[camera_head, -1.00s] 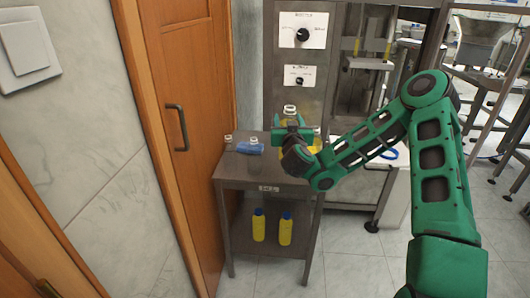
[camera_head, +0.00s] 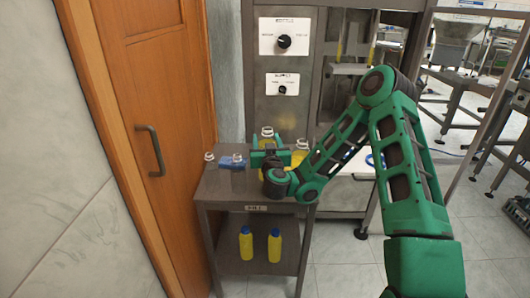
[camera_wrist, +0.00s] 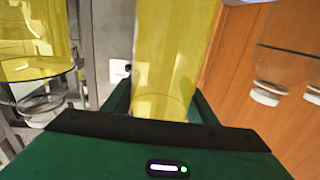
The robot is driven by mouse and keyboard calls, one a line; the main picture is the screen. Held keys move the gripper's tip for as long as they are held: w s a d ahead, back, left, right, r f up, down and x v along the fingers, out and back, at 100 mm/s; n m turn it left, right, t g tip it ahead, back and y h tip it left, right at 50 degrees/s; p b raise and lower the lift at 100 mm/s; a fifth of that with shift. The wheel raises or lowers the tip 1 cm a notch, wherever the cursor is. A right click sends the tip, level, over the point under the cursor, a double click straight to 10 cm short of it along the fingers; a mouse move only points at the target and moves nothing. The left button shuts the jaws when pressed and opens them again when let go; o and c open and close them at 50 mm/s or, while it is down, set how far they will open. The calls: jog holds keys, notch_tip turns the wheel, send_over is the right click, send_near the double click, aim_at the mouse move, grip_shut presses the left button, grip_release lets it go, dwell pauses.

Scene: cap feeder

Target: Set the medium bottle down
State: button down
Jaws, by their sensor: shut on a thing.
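The medium bottle (camera_head: 267,142), yellow with a white cap, stands upright in my gripper (camera_head: 278,156) over the small metal table (camera_head: 222,188). In the wrist view, its yellow see-through body (camera_wrist: 176,55) fills the space between the green fingers of my gripper (camera_wrist: 163,100). My gripper is shut on it. The gripper hides its base in the head view, so I cannot tell whether it touches the tabletop. Another yellow bottle with a white cap (camera_head: 300,155) stands just to the right of my gripper.
Clear bottles with white caps (camera_head: 209,158) and a blue item (camera_head: 231,162) are on the table's left. Two yellow bottles with blue caps (camera_head: 246,243) stand on the lower shelf. A machine panel (camera_head: 283,60) rises behind. The wooden door (camera_head: 150,120) is at the left.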

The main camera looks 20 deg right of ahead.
jog(key=shift+f, duration=2)
jog(key=c, duration=0.7)
grip_release()
jog(key=shift+c, duration=0.2)
jog(key=shift+s, duration=0.1)
jog(key=s+a, duration=0.2)
jog(key=s, duration=1)
jog(key=shift+w+a, duration=0.1)
